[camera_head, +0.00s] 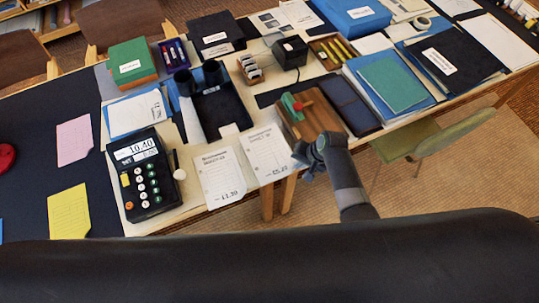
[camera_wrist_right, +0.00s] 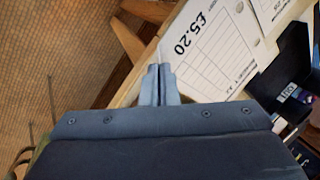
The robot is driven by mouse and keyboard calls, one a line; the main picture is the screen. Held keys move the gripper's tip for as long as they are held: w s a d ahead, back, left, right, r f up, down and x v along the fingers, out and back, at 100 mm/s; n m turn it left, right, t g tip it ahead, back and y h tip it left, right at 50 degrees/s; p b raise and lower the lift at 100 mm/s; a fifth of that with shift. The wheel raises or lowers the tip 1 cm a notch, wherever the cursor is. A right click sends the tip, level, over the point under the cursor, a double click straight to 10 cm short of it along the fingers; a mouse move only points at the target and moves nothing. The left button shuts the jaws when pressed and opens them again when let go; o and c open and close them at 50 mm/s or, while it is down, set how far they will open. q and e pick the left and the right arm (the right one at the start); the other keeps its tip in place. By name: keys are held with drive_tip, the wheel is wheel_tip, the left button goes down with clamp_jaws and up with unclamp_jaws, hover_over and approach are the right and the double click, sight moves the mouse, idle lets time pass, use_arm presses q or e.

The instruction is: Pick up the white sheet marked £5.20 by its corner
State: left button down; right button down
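The white sheet marked £5.20 (camera_head: 266,150) lies at the table's front edge, right of a similar white sheet marked with another price (camera_head: 219,177). In the right wrist view the £5.20 sheet (camera_wrist_right: 212,52) fills the upper middle, its figures at the left. My right gripper (camera_head: 309,152) is at the sheet's front right corner. In the wrist view its two fingers (camera_wrist_right: 159,68) are together with the corner at their tips, so it looks shut on the sheet; the pinched part is hidden. The sheet still lies roughly flat. My left gripper is not in view.
A calculator (camera_head: 145,174) stands left of the sheets. A wooden board with a green and red object (camera_head: 293,104) lies just behind my right gripper, beside dark folders (camera_head: 346,103). A green chair (camera_head: 437,138) stands to the right, in front of the table.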

wheel_tip(320, 180, up, 3)
drive_tip(key=p, duration=0.3)
drive_tip(key=shift+r, duration=0.15)
idle(0.6)
